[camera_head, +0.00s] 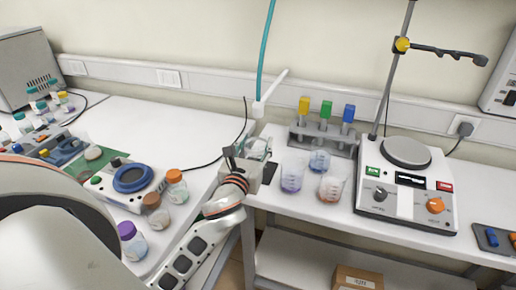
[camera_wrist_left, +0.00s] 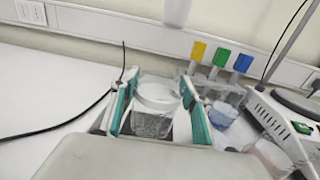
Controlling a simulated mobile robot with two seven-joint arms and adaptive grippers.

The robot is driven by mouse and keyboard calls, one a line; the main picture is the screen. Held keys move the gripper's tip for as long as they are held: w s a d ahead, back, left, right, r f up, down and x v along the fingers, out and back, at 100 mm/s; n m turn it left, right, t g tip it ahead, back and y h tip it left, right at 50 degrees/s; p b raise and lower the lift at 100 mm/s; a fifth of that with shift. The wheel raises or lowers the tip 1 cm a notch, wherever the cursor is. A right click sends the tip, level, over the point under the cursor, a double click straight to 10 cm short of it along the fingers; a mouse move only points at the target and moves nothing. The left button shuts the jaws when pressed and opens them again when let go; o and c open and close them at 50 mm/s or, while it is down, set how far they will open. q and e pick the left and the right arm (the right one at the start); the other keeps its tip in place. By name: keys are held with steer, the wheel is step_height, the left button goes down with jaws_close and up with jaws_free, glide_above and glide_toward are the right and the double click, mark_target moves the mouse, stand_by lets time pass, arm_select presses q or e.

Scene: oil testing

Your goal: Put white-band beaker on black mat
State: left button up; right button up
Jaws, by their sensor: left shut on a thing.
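My left gripper (camera_head: 252,150) is over the left end of the right-hand bench. In the left wrist view its two teal-lined fingers (camera_wrist_left: 156,110) are shut on a clear beaker with a white band (camera_wrist_left: 156,97), which stands upright between them. The beaker also shows in the head view (camera_head: 257,147), partly hidden by the gripper. A dark patch that looks like the black mat (camera_head: 270,173) shows just right of the gripper, mostly hidden behind it. I cannot tell whether the beaker touches it. My right gripper is not in view.
Beakers with purple (camera_head: 292,177), blue (camera_head: 320,161) and orange (camera_head: 331,188) markings stand close to the right. A tube rack (camera_head: 324,140) is behind them. A hotplate stirrer (camera_head: 407,185) stands farther right. Capped jars (camera_head: 176,187) are on the left bench.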

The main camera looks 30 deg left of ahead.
mark_target(259, 144)
arm_select(q)
steer(key=shift+x, duration=1)
step_height(259, 144, down, 3)
steer(key=shift+r+b, duration=0.1)
steer(key=shift+b, duration=0.35)
steer(key=shift+f, duration=0.4)
steer(key=shift+f, duration=0.15)
steer(key=o, duration=1.2)
steer(key=shift+o, duration=0.2)
